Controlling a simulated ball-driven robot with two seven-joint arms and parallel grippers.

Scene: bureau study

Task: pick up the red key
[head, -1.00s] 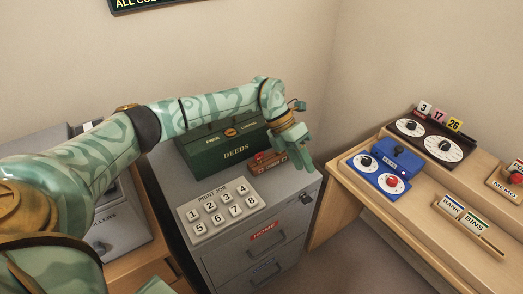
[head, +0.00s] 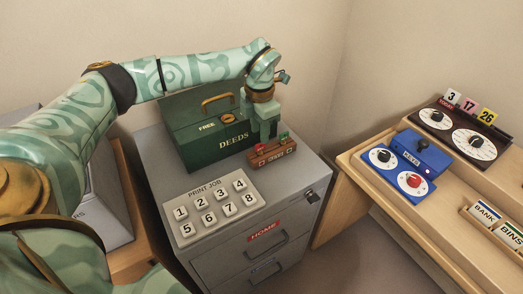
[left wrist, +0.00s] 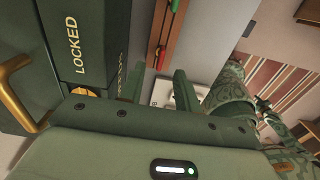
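The red key (head: 260,148) shows as a small red piece at the left end of a small wooden rack (head: 275,155) on the grey cabinet top. In the left wrist view the red piece (left wrist: 162,59) lies just beyond my fingertips. A green piece (head: 284,136) sits at the rack's other end. My left gripper (head: 268,136) points down just behind the rack, close to the red key. In the left wrist view my left gripper (left wrist: 158,78) has its two fingers apart, with nothing between them that I can see.
A green DEEDS box (head: 205,130) stands right beside my left gripper. A PRINT JOB keypad (head: 215,208) lies in front on the cabinet top (head: 285,200). A desk (head: 445,215) with blue dial boxes (head: 400,165) stands to the right, across a gap.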

